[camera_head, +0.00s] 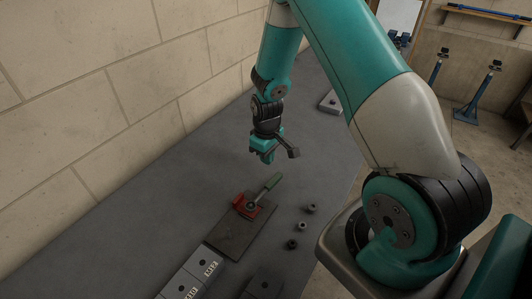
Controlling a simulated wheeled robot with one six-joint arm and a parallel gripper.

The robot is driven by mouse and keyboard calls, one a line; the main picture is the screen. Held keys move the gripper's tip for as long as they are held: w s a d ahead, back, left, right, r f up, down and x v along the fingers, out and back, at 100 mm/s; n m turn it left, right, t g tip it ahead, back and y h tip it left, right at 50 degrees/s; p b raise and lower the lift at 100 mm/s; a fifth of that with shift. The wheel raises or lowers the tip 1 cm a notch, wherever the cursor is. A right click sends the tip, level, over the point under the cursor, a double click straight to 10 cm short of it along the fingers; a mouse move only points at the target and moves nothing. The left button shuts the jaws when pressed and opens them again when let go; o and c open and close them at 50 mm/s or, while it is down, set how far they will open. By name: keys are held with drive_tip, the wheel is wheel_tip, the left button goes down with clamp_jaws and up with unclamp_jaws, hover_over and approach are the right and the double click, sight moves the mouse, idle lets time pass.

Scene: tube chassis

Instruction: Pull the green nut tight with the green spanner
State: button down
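The green handle of what looks like the spanner (272,183) slants up and right from a dark round part that may be the nut (251,206). That part sits by a red block (241,200) on a dark flat plate (233,238) on the bench. I cannot make out any green on the nut or how the spanner's jaw meets it. My gripper (266,158) hangs pointing down above and slightly left of the handle's upper end, seemingly apart from it. The fingers are too small and dark to tell whether they are open.
Several small dark round parts (302,226) stand on the bench (125,225) right of the plate. Grey boxes (194,275), labelled, one reading M12, sit at the front. A block wall (90,90) bounds the bench's left side. A pale object (329,104) lies farther back.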

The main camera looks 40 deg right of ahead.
sight(277, 179)
drive_tip(key=shift+f+b, duration=2.45)
drive_tip(key=shift+f, duration=0.9)
drive_tip(key=shift+s+d, duration=0.15)
drive_tip(key=shift+s, duration=0.55)
drive_tip(key=shift+s+d, duration=0.1)
drive_tip(key=shift+s, duration=0.15)
drive_tip(key=shift+s, duration=0.15)
drive_tip(key=shift+s+d, duration=0.15)
drive_tip(key=shift+s, duration=0.15)
drive_tip(key=shift+s, duration=0.15)
drive_tip(key=shift+s+d, duration=0.15)
drive_tip(key=shift+s, duration=0.2)
